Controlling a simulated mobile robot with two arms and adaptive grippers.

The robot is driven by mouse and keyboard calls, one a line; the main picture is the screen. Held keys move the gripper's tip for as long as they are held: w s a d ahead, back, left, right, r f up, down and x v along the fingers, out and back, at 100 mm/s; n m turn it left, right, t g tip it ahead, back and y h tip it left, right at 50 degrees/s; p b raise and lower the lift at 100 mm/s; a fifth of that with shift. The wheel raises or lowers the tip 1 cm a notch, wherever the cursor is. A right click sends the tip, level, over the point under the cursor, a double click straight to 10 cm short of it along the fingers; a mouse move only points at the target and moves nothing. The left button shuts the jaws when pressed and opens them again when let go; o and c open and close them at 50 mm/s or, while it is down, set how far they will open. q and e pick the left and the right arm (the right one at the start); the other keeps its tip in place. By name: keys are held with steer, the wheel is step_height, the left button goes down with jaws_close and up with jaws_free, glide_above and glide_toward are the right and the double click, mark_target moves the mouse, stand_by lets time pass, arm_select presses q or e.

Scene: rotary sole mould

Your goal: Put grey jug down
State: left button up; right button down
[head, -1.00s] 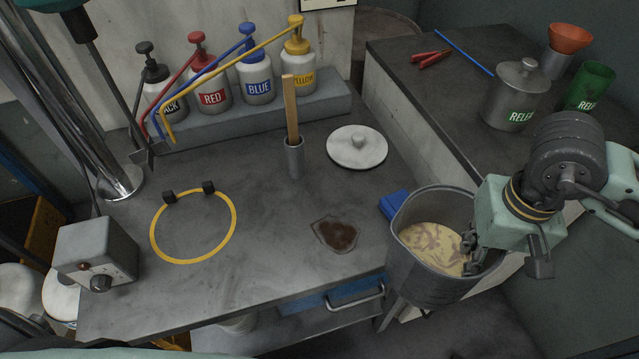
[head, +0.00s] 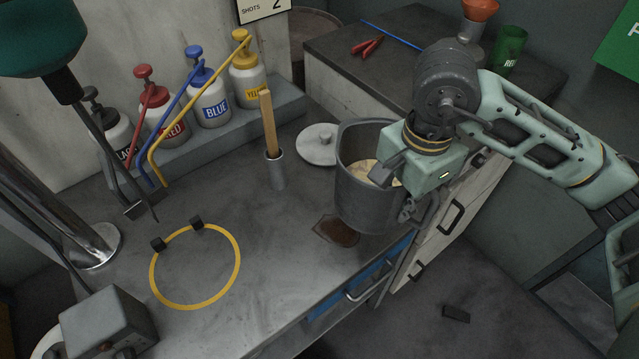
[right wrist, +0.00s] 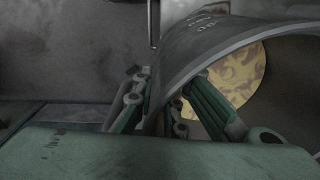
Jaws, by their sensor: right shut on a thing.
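The grey jug (head: 362,200) holds a cream liquid with brown streaks, which shows in both views. It is upright or nearly so over the right part of the metal bench, in front of the white round lid. My right gripper (head: 407,203) is shut on the jug's wall at its right side. In the right wrist view the fingers (right wrist: 168,105) straddle the wall (right wrist: 205,50), one inside and one outside. The jug's base partly covers a brown stain (head: 337,231); I cannot tell whether it touches the bench. My left gripper is not in view.
A yellow ring (head: 238,262) with two black blocks marks clear bench (head: 270,310) at left. A wooden stick stands in a grey holder (head: 276,172) left of the jug. Pump bottles (head: 211,102) line the back. A control box (head: 108,322) sits front left.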

mark_target(380, 204)
steer(key=shift+w+a+r+m, duration=0.1)
steer(key=shift+a+r+m, duration=0.2)
steer(key=shift+a+m, duration=0.1)
steer(key=shift+a, duration=0.25)
steer(key=shift+w+a+f+p, duration=0.1)
steer(key=shift+a+f+p, duration=0.25)
steer(key=shift+a, duration=0.2)
steer(key=shift+w+a+f+p, duration=0.1)
steer(key=shift+a+f+p, duration=0.15)
steer(key=shift+a, duration=0.25)
steer(key=a+f+p, duration=0.1)
steer(key=a+f, duration=0.2)
steer(key=w+a+f+p, duration=0.1)
steer(key=a+f+p, duration=0.1)
steer(key=a+f, duration=0.1)
steer(key=a+f+p, duration=0.2)
steer(key=a, duration=0.1)
steer(key=shift+w+f, duration=0.15)
steer(key=shift+f, duration=0.7)
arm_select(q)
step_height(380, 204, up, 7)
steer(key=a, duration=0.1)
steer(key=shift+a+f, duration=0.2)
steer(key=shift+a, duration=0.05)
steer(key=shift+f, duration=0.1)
